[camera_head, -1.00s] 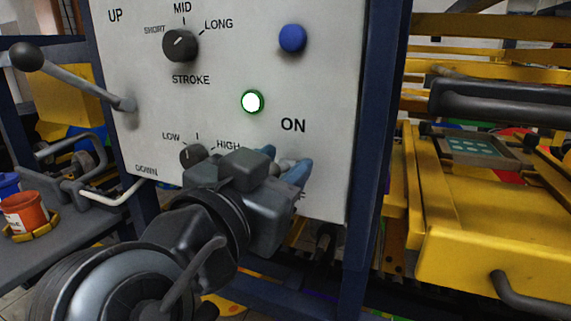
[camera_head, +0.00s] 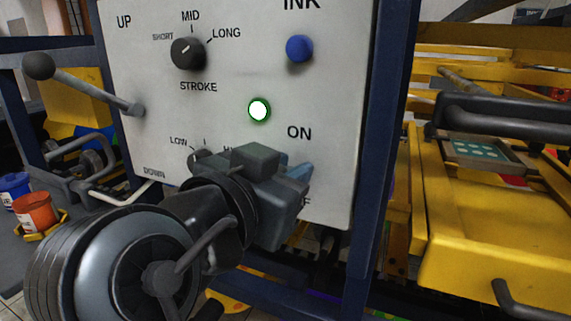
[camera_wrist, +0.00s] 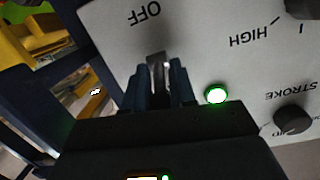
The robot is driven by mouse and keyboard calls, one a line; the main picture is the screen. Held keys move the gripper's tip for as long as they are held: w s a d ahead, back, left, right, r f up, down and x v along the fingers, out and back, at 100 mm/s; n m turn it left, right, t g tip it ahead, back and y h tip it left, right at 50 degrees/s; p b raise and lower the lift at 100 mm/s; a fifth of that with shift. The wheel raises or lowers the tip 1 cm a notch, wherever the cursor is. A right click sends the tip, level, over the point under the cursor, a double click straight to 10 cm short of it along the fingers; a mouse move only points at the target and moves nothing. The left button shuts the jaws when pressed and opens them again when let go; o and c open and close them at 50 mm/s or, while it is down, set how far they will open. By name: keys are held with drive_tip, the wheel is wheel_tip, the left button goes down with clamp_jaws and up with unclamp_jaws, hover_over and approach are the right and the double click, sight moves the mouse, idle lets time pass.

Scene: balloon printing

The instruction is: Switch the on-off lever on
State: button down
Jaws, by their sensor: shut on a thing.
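The on-off lever (camera_wrist: 157,64) is a small grey piece on the white control panel (camera_head: 330,180). In the wrist view it stands between my two blue fingers, near the OFF label. My gripper (camera_wrist: 159,78) is shut on it. In the head view my gripper (camera_head: 299,174) is at the panel's lower right, below the ON label, and hides the lever and most of the OFF label. The lever's exact angle is hard to tell. The round indicator light (camera_head: 259,110) glows white with a green rim, and shows in the wrist view too (camera_wrist: 216,94).
The panel also carries a stroke knob (camera_head: 188,53), a blue button (camera_head: 299,48), a partly hidden low-high knob and a long up-down lever (camera_head: 85,86) at left. A blue post (camera_head: 375,130) and yellow machine frame (camera_head: 480,235) stand right. Red (camera_head: 35,213) and blue cups sit left.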

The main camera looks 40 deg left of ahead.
idle(0.3)
drive_tip(key=c, duration=1.1)
unclamp_jaws()
drive_tip(key=b+v, duration=0.1)
drive_tip(key=v, duration=0.6)
drive_tip(key=shift+s+b, duration=0.3)
drive_tip(key=shift+s, duration=0.1)
drive_tip(key=shift+r, duration=0.1)
drive_tip(key=shift+d, duration=0.1)
